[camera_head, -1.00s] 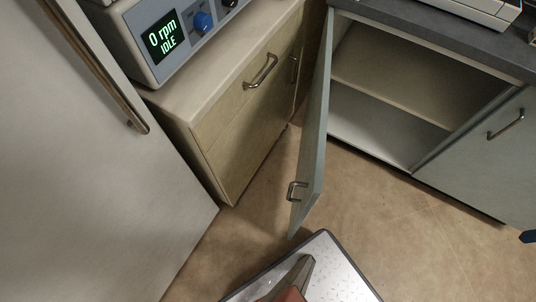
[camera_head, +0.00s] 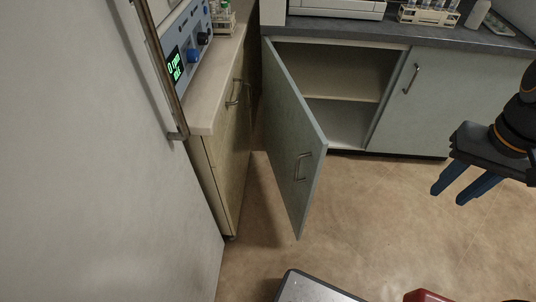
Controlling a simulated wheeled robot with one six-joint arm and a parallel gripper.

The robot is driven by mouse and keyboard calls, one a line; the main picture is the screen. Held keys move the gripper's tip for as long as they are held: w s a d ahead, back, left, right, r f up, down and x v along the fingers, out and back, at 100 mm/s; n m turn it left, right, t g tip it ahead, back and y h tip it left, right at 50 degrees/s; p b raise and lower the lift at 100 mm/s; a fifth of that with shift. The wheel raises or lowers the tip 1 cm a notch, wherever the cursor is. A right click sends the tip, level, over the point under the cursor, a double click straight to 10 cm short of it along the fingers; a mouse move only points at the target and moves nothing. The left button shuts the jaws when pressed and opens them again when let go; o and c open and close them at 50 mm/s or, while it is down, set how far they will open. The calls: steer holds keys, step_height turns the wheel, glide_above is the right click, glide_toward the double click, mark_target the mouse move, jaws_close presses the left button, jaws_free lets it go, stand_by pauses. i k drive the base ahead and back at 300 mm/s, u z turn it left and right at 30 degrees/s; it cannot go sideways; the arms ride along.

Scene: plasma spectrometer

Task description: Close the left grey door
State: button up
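The left grey door (camera_head: 291,127) hangs open from the cabinet under the dark counter, swung out toward me, with a bar handle (camera_head: 303,167) near its free edge. The cabinet's inside (camera_head: 327,72) with one shelf shows to its right. My gripper (camera_head: 451,194) is at the right edge, its two blue fingers apart with nothing between them. It is well to the right of the door, in front of the shut right grey door (camera_head: 425,100), and touches neither.
A large white door or panel (camera_head: 90,160) fills the left side. The floor (camera_head: 375,220) right of the open door is clear. Racks and devices stand on the dark counter (camera_head: 340,27).

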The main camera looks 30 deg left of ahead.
mark_target(296, 146)
steer(key=u, duration=1.6)
steer(key=k, duration=0.5)
steer(key=z, duration=0.3)
steer(key=i, duration=0.5)
